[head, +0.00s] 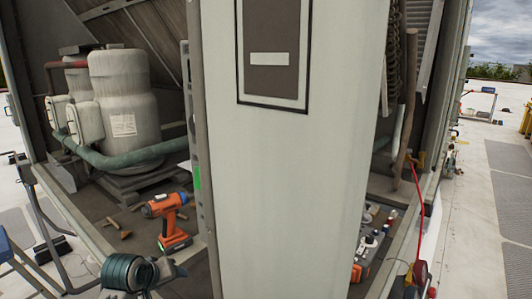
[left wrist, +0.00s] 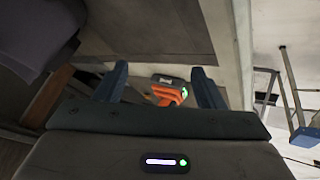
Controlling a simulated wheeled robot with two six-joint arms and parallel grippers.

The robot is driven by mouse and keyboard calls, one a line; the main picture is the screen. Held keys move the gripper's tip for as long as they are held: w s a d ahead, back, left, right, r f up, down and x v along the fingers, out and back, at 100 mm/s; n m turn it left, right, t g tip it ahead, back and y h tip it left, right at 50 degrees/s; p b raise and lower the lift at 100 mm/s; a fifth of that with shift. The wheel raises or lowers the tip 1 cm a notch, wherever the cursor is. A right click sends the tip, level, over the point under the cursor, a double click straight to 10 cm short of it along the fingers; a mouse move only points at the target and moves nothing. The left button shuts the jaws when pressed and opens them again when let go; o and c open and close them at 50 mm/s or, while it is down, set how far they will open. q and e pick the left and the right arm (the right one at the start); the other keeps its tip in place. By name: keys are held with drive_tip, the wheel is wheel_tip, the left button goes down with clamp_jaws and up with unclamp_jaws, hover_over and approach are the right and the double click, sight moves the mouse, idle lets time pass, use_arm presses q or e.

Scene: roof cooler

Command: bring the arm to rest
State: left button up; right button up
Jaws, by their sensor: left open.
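My left gripper (left wrist: 161,88) shows in the left wrist view, with its two blue fingers spread apart and nothing held between them. An orange and grey cordless drill (left wrist: 170,92) appears beyond the fingers, in the gap between them and apart from them. In the head view the drill (head: 170,220) stands upright on the cooler's floor, left of the pale panel. My right gripper is in neither view.
A pale upright panel (head: 290,190) fills the middle of the head view. Grey compressor tanks (head: 124,95) with green pipes stand at left. Open roof lies beyond.

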use_arm(q)
drive_tip(key=s+f+m+g+y, duration=0.1)
drive_tip(key=s+f, duration=0.5)
drive_tip(key=s, duration=0.4)
drive_tip(key=s+f+m+g, duration=0.1)
drive_tip(key=s+f+m, duration=0.1)
drive_tip(key=s+f, duration=0.6)
drive_tip(key=s+a+m+g+y, duration=0.2)
drive_tip(key=s, duration=1.7)
wheel_tip(320, 180, down, 32)
drive_tip(key=a+g, duration=0.1)
drive_tip(key=a, duration=0.1)
drive_tip(key=s+a+f+g, duration=0.1)
drive_tip(key=s+f, duration=1.7)
drive_tip(key=shift+s+a+f+g+h, duration=0.25)
drive_tip(key=shift+s+f+g+h, duration=0.05)
drive_tip(key=shift+f, duration=0.05)
